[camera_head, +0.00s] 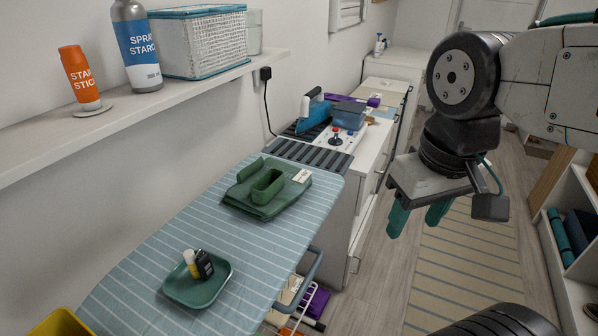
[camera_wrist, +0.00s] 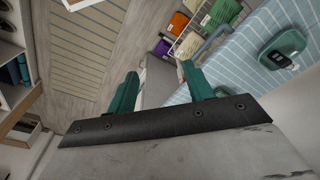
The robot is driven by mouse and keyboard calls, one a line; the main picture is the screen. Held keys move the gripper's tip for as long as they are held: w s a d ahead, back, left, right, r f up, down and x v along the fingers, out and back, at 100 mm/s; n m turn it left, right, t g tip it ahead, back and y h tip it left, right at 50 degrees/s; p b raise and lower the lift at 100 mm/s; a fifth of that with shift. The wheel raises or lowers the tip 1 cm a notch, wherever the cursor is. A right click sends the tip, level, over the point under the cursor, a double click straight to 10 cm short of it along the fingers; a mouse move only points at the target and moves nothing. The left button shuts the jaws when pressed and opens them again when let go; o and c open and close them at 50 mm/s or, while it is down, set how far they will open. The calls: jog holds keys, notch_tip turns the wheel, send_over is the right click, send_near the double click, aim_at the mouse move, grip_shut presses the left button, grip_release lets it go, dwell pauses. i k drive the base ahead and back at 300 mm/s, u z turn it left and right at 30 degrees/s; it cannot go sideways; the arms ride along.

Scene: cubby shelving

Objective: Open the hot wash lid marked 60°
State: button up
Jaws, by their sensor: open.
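I cannot make out a lid marked 60° in either view. My gripper (camera_head: 414,219) hangs over the floor to the right of the ironing board in the head view, its two green fingers apart and pointing down. In the wrist view my gripper (camera_wrist: 159,72) is open with nothing between the fingers. Beyond the fingers, wire baskets hold orange cloth (camera_wrist: 173,25), purple cloth (camera_wrist: 162,47) and green cloth (camera_wrist: 188,45) beside the ironing board. Whether any lid belongs to them cannot be seen.
The striped ironing board (camera_head: 150,270) holds a green tray (camera_head: 208,290) and folded green cloth (camera_head: 284,207). White cabinets (camera_head: 365,195) stand behind it. A wall shelf (camera_head: 130,108) is at left, open cubby shelving (camera_head: 575,290) at right. The striped rug (camera_head: 465,270) is clear.

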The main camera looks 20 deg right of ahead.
aim_at(401, 87)
jog(key=u, duration=0.1)
jog(key=k, duration=0.4)
jog(key=z, duration=1.4)
jog(key=i, duration=1.6)
jog(key=z, duration=0.75)
jog(key=i, duration=1.95)
jog(key=u, duration=0.8)
jog(key=i, duration=1.15)
jog(key=u, duration=1.4)
jog(key=i, duration=0.55)
jog(key=u, duration=0.35)
